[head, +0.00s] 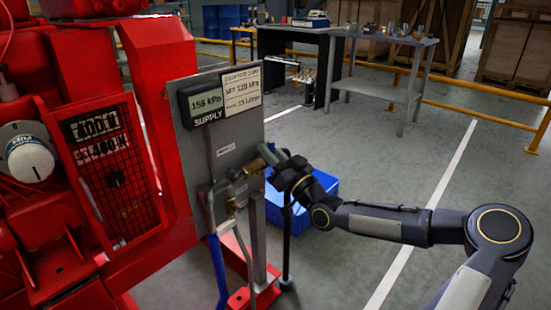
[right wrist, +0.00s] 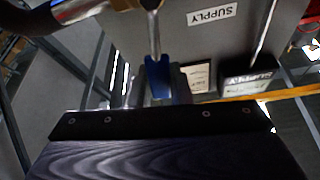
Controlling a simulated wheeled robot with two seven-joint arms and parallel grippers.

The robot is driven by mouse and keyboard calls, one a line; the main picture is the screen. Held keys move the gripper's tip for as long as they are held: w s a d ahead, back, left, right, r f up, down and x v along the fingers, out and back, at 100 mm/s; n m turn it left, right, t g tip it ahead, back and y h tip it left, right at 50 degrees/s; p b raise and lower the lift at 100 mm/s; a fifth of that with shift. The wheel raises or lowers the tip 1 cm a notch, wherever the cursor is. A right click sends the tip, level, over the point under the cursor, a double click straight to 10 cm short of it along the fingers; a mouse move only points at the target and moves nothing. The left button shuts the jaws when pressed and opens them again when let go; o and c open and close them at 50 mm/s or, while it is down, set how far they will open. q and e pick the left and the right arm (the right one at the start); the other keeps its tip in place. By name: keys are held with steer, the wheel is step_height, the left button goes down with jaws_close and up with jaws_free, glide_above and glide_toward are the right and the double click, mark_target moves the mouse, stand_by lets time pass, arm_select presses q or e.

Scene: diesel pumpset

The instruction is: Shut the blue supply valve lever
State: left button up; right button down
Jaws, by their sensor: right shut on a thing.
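The grey supply panel (head: 222,135) stands beside the red pumpset and carries a gauge reading 156 kPa. A brass valve fitting (head: 253,168) sits at the panel's right edge. My right gripper (head: 273,160) is at this fitting, its fingers shut on the lever. The blue supply valve lever (right wrist: 158,76) shows in the right wrist view, pointing from its metal stem toward the gripper. In the head view my gripper hides the lever, so its exact angle is unclear there. My left gripper is out of view.
The red pumpset (head: 165,110) fills the left side. A blue crate (head: 317,212) sits on the floor behind my right gripper. A blue hose (head: 217,270) hangs below the panel. The floor right of the crate is clear.

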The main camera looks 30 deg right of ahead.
steer(key=shift+s+a+n+y+b, duration=0.15)
steer(key=shift+a+n+y+b, duration=0.1)
steer(key=shift+n, duration=0.4)
steer(key=shift+s+a+n+y+b, duration=0.15)
steer(key=shift+a+n+y, duration=0.1)
steer(key=shift+n, duration=0.4)
steer(key=shift+g, duration=0.3)
steer(key=c, duration=1.3)
jaws_free()
steer(key=p+v, duration=0.2)
steer(key=v, duration=0.5)
steer(key=shift+s+d+f, duration=0.15)
steer(key=shift+s, duration=0.1)
